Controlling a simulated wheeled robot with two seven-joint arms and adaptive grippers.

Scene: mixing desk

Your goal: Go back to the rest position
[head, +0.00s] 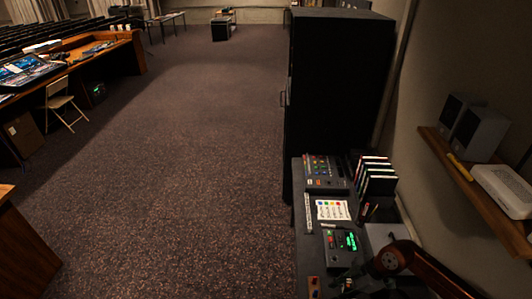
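My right arm comes in at the bottom right, over the near end of a narrow dark desk (302,235) against the right wall. What looks like my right gripper (347,284) is a dark shape low over the desk, beside a device with a green lit display (343,243). It is too dark and small to tell whether its fingers are open or hold anything. My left gripper is not in view.
Behind the device lie a card with coloured marks (332,210), a mixer (326,170) and a row of upright cases (376,178). A tall black cabinet (338,90) stands behind. A wall shelf (470,185) holds speakers (478,132) and a white box (503,190). Carpet (190,150) is clear.

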